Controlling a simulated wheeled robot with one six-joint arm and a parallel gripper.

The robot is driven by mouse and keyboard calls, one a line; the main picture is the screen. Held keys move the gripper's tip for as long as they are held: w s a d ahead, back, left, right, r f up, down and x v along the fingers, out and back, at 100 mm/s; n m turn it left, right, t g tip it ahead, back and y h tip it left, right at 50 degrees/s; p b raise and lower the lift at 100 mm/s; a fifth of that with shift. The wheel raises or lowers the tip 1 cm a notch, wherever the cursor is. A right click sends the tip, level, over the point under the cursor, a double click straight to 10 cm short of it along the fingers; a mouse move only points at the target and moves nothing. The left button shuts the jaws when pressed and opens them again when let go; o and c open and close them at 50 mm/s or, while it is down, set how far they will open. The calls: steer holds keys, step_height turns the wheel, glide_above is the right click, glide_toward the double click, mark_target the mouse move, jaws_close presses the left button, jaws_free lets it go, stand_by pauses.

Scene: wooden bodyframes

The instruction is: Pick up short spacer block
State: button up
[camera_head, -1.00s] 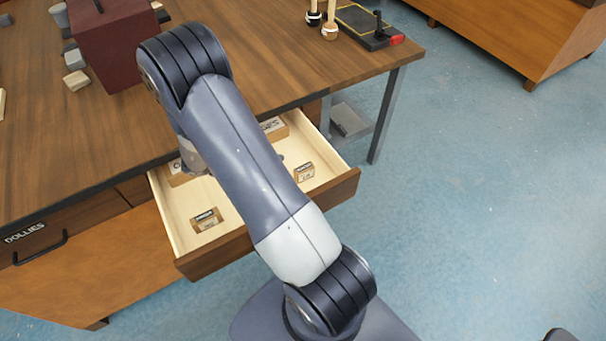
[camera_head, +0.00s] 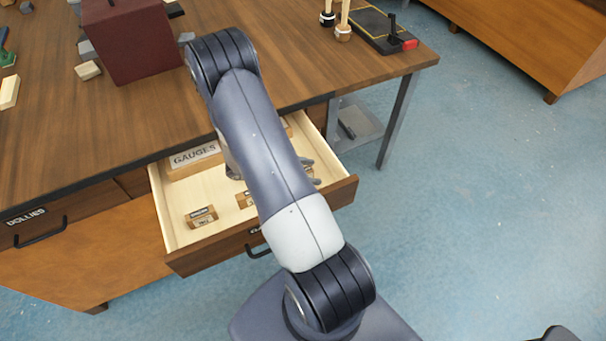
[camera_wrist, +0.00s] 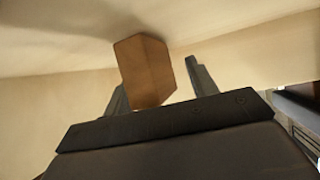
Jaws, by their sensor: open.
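In the wrist view a plain brown wooden block (camera_wrist: 147,72) stands between the two dark fingers of my gripper (camera_wrist: 156,76). The jaws are apart, and a gap shows on the right of the block. Whether the left finger touches it I cannot tell. In the head view my gripper (camera_head: 309,171) is low over the right side of the open drawer (camera_head: 172,225), partly behind my arm. Small labelled wooden blocks lie in the drawer, one at the left (camera_head: 201,216) and one in the middle (camera_head: 242,200). Their labels are too small to read, so I cannot tell which is the short spacer.
A larger block labelled GAUGES (camera_head: 194,159) lies at the back left of the drawer. The drawer walls stand close around my gripper. On the wooden table (camera_head: 130,125) are a dark red box (camera_head: 128,42) and a black board (camera_head: 372,28). Blue floor is clear at the right.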

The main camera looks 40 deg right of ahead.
mark_target(308, 169)
jaws_close()
stand_by(0.5)
steer(key=shift+r, duration=0.15)
step_height(308, 169, up, 10)
stand_by(0.6)
